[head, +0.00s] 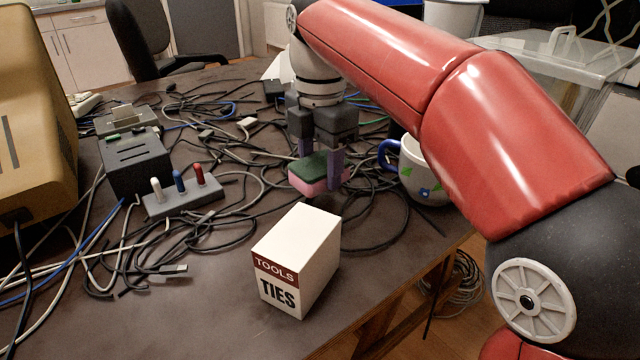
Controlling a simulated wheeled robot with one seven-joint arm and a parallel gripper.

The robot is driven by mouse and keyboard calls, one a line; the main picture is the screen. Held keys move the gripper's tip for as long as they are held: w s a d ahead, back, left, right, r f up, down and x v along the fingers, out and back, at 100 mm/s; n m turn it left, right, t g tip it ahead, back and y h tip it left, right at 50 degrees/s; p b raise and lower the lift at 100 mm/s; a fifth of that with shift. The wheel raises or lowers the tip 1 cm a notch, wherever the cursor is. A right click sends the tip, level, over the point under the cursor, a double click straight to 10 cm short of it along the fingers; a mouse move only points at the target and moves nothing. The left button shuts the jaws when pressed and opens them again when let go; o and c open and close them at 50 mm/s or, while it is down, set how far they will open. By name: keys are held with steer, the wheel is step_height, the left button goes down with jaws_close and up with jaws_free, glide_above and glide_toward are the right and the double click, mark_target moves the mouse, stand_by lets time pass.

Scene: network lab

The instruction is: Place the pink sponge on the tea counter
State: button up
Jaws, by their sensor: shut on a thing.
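The pink sponge (312,187) has a dark green top layer and a pink lower layer. My gripper (318,165) points down over the dark table and is shut on the sponge, with a finger on each side of it. The sponge appears slightly above the cables behind the white box, but the exact gap under it cannot be told. At the top left, in the background, a white cabinet with a blue-edged counter (62,12) shows in part; whether it is the tea counter cannot be told.
A white box marked TOOLS TIES (298,262) stands in front of the sponge. A mug with a blue handle (418,172) stands to its right. Tangled cables (215,225) cover much of the table (215,320). A dark office chair (135,40) stands behind.

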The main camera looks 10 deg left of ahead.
mark_target(320, 182)
steer(key=shift+f, duration=1.5)
steer(key=shift+f, duration=0.2)
steer(key=o, duration=0.9)
steer(key=shift+f, duration=0.15)
